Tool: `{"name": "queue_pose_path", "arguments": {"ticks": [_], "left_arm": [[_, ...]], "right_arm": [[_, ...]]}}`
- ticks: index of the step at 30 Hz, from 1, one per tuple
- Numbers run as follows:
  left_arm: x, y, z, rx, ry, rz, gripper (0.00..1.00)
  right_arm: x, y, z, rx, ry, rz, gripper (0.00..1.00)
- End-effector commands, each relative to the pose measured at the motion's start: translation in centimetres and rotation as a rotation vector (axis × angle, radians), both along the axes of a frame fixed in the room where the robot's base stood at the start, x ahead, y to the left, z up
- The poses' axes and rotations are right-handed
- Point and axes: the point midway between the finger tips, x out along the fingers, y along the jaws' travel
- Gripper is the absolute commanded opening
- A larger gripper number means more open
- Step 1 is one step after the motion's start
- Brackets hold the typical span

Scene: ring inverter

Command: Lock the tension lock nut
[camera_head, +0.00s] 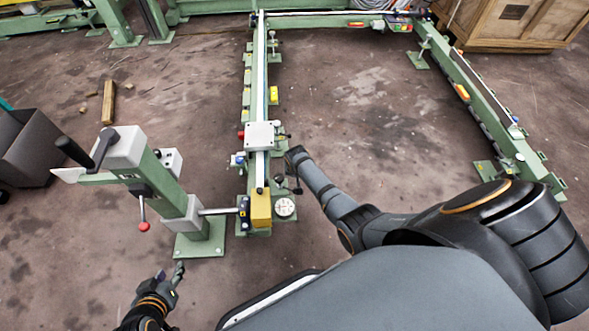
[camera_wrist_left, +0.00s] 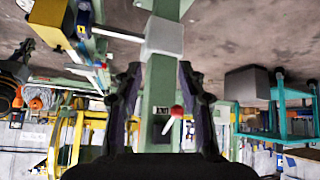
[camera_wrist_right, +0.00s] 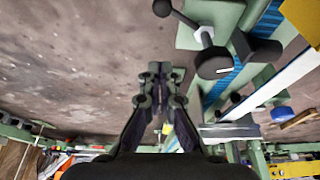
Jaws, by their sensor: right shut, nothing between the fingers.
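A dark round knob (camera_wrist_right: 222,62) and a ball-ended lever (camera_wrist_right: 180,15) with a silver shaft sit on the green rail at the upper right of the right wrist view. I cannot tell for sure which part is the tension lock nut. My right gripper (camera_head: 294,152) is beside the rail, by the white block; in its wrist view its fingers (camera_wrist_right: 160,75) are together, empty and apart from the knob. My left gripper (camera_head: 180,270) is low, near the post's base plate; in its wrist view its fingers (camera_wrist_left: 160,82) are spread and empty.
A green post (camera_head: 210,230) with a crank and a red-ball lever (camera_head: 143,225) stands left of the long rail (camera_head: 259,80). A white block (camera_head: 260,135) and a dial gauge (camera_head: 284,207) are on the rail. A grey bin (camera_head: 30,145) is far left.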

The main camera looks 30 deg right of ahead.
Motion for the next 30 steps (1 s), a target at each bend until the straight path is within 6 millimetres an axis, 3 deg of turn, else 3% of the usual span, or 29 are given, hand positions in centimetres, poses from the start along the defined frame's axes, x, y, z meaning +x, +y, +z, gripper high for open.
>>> {"name": "queue_pose_path", "arguments": {"ticks": [9,15,30], "left_arm": [[-6.1,-0.2,-2.3,0.005,0.31,-0.029,0.4],[-6.2,0.3,-1.0,0.029,0.374,-0.032,0.4],[-6.2,0.3,-1.0,0.033,0.382,-0.033,0.4]], "right_arm": [[-0.8,0.4,2.7,0.0,0.0,0.0,0.0],[-1.4,0.7,4.5,0.0,0.0,0.0,0.0],[-1.5,0.7,4.6,0.0,0.0,0.0,0.0]]}}
